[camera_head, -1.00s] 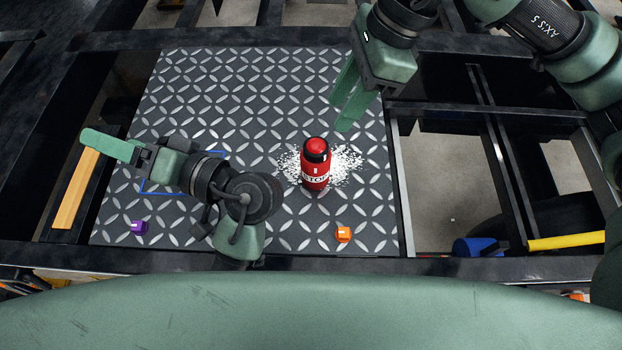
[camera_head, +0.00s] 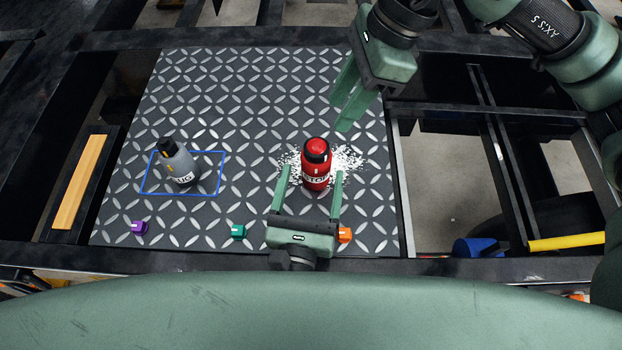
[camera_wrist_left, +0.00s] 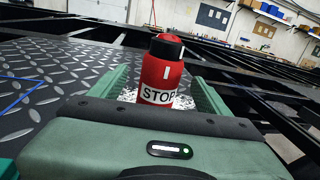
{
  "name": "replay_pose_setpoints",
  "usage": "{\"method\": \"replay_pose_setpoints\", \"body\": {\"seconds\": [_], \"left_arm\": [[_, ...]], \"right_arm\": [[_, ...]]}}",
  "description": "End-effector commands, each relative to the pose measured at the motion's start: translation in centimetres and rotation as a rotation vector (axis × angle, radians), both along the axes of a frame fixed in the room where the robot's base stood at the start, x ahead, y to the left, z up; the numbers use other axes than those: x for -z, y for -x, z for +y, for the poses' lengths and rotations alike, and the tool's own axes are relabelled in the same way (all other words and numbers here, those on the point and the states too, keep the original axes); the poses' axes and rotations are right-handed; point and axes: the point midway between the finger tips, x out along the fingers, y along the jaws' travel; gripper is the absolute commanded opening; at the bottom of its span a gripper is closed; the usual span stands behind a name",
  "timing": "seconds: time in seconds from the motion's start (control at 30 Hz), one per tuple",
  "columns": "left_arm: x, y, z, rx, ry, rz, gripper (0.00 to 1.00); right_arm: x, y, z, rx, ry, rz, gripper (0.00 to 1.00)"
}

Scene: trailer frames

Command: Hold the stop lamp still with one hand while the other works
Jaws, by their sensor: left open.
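The stop lamp (camera_head: 316,170) is a red cylinder with a black band, a red top and a white STOP label. It stands upright on the tread plate (camera_head: 250,90). My left gripper (camera_head: 310,174) is open, with one finger on each side of the lamp and visible gaps. In the left wrist view the lamp (camera_wrist_left: 160,75) stands between the two fingers. My right gripper (camera_head: 340,114) is open and empty above the plate, behind and to the right of the lamp.
White specks (camera_head: 345,160) lie around the lamp's base. Open frame gaps lie right of the plate.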

Motion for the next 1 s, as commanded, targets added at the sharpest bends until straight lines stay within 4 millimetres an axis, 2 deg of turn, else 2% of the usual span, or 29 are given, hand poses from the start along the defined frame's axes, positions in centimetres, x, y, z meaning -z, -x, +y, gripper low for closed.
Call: {"method": "replay_pose_setpoints", "body": {"seconds": [0.17,0.6,0.77,1.0], "left_arm": [[0.4,-0.8,-0.1,0.010,-0.047,0.005,0.77],[0.4,-6.8,-1.1,0.010,-0.047,0.004,0.77],[0.4,-7.6,-1.2,0.010,-0.046,0.006,0.77],[0.4,-7.7,-1.2,0.010,-0.046,0.006,0.77]], "right_arm": [[0.0,0.0,0.0,0.000,0.000,0.000,0.36],[0.0,0.0,0.0,0.000,0.000,0.000,0.36],[0.0,0.0,0.0,0.000,0.000,0.000,0.36],[0.0,0.0,0.0,0.000,0.000,0.000,0.36]]}}
